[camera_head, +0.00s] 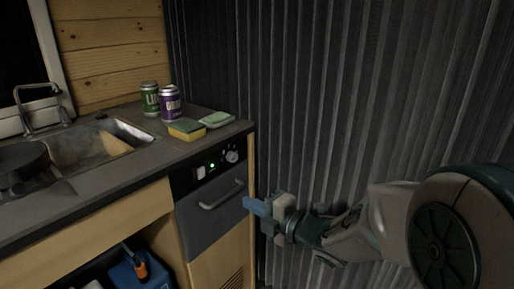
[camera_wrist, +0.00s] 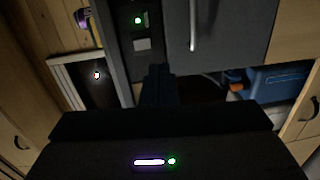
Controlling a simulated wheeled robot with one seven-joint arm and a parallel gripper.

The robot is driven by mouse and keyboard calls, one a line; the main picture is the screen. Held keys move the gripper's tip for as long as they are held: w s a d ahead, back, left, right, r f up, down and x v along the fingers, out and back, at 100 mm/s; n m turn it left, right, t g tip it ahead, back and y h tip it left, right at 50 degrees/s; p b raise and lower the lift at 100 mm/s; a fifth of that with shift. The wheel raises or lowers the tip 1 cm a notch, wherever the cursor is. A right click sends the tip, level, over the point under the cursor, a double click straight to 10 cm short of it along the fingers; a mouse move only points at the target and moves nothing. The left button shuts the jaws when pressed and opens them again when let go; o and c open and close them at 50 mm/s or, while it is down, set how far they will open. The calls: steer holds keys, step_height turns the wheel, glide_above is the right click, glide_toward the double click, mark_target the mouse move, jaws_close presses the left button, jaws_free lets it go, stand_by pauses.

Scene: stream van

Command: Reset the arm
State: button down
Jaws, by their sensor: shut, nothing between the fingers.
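My gripper (camera_head: 258,208) is at the end of my arm, in the middle of the head view, in front of the right edge of the dark grey appliance (camera_head: 213,217). Its blue fingers are shut with nothing between them. In the wrist view the fingers (camera_wrist: 159,84) show dark and close together at the centre. The appliance handle (camera_wrist: 193,27) shows at the top of the wrist view. I cannot tell from the head view how far the fingers are from the appliance front.
A green can (camera_head: 150,99), a purple can (camera_head: 170,103), a yellow-green sponge (camera_head: 186,129) and a folded cloth (camera_head: 217,119) are on the counter right of the sink (camera_head: 92,143). A blue box (camera_head: 130,275) sits below. A corrugated wall (camera_head: 330,100) stands behind my arm.

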steer(key=d+r+m+h+p, duration=1.2)
steer(key=d+m+p, duration=0.2)
steer(key=d+m, duration=0.15)
steer(key=s+r+m+g+p, duration=0.4)
steer(key=s+m+p, duration=0.1)
steer(key=s, duration=0.4)
steer(key=s+d+r+m+g+h+p, duration=0.1)
steer(key=s+r+m+g+p, duration=0.3)
steer(key=s, duration=0.5)
steer(key=m+p, duration=0.2)
steer(key=m, duration=0.1)
steer(key=shift+s+d, duration=0.15)
steer(key=shift+s, duration=0.15)
steer(key=shift+r+m, duration=0.1)
steer(key=shift+m, duration=0.15)
